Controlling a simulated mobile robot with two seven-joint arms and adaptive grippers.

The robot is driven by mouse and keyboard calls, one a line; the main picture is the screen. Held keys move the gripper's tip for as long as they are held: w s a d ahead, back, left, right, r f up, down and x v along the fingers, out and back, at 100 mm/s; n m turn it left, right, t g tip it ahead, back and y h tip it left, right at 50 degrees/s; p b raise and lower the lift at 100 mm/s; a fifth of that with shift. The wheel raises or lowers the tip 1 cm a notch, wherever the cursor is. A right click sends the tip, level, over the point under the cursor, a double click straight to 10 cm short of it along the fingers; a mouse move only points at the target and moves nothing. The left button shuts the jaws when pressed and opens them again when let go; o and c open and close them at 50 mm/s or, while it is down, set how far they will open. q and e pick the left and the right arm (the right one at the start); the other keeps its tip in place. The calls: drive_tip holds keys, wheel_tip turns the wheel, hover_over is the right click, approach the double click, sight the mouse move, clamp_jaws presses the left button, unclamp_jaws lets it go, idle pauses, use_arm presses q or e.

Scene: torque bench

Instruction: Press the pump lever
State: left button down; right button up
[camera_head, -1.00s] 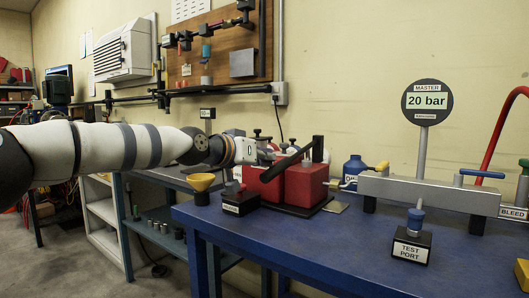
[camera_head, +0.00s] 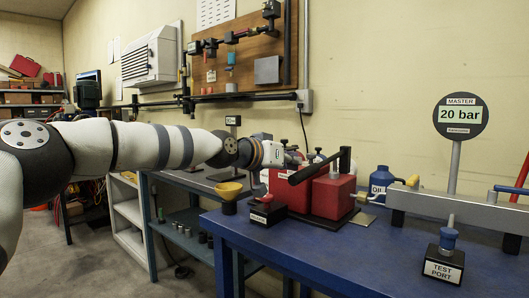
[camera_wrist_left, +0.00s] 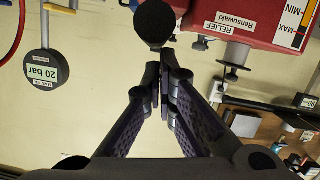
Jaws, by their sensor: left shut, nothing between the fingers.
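The red pump (camera_head: 333,197) stands on the blue bench, with its black lever (camera_head: 318,167) slanting across its top. In the left wrist view the pump's red tank (camera_wrist_left: 240,22) fills the top right, with a RELIEF label and MIN/MAX scale. My left gripper (camera_head: 292,160) is close to the lever's lower left end, its fingers partly hidden. In the wrist view my left gripper (camera_wrist_left: 160,85) is shut and empty. A round black end, probably the lever's (camera_wrist_left: 154,22), shows just beyond the fingertips; I cannot tell whether they touch. My right gripper is not in view.
A yellow funnel (camera_head: 229,190) and a small labelled black block (camera_head: 268,211) stand left of the pump. A blue oil bottle (camera_head: 381,181), a grey manifold (camera_head: 455,210), the test port (camera_head: 444,262) and the 20 bar gauge (camera_head: 461,114) are to the right. The front bench top is clear.

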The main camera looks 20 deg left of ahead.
use_arm(q)
drive_tip(key=p+v, duration=0.1)
drive_tip(key=v, duration=0.9)
drive_tip(key=shift+s+f+p, duration=0.2)
drive_tip(key=shift+f+p, duration=0.1)
drive_tip(key=shift+p, duration=0.05)
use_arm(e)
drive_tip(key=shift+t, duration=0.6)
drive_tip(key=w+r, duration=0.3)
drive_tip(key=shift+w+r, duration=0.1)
use_arm(q)
drive_tip(key=shift+a, duration=0.1)
idle(1.1)
